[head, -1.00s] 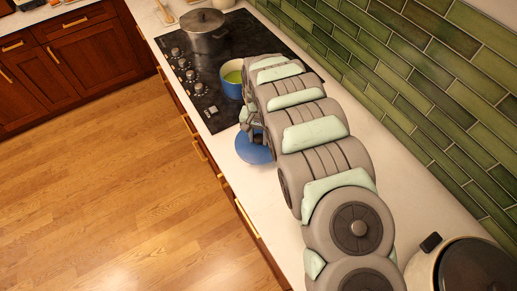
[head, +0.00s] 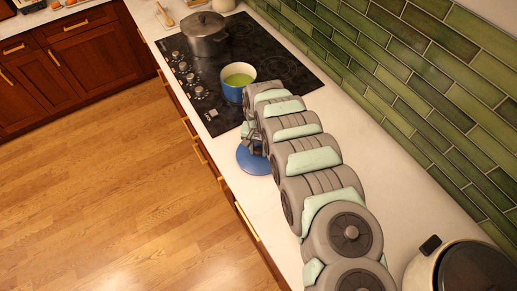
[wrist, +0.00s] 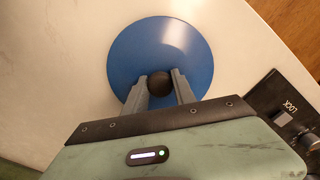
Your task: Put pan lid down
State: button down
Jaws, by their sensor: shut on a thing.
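The pan lid is a round blue disc with a dark ball knob. In the head view the blue lid (head: 252,160) is at the white counter near the cooktop's front corner, partly hidden by my arm. In the wrist view the lid (wrist: 125,60) lies flat to the camera, over or on the counter; I cannot tell whether it touches. My gripper (wrist: 160,82) is shut on the lid's knob, one finger on each side. In the head view my gripper (head: 250,133) is mostly hidden by my arm.
A blue pot (head: 237,93) with green contents stands open on the black cooktop (head: 192,60). A lidded grey pot (head: 205,43) stands farther back. A cream appliance (head: 424,270) sits at the bottom right. White counter (head: 232,190) is free along the front edge.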

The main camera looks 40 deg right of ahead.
aim_at(258, 149)
jog(key=shift+f, duration=0.15)
jog(key=c, duration=1)
grip_release()
jog(key=shift+c, duration=0.2)
notch_tip(258, 149, up, 12)
jog(key=shift+r+p, duration=0.2)
jog(key=shift+p, duration=0.15)
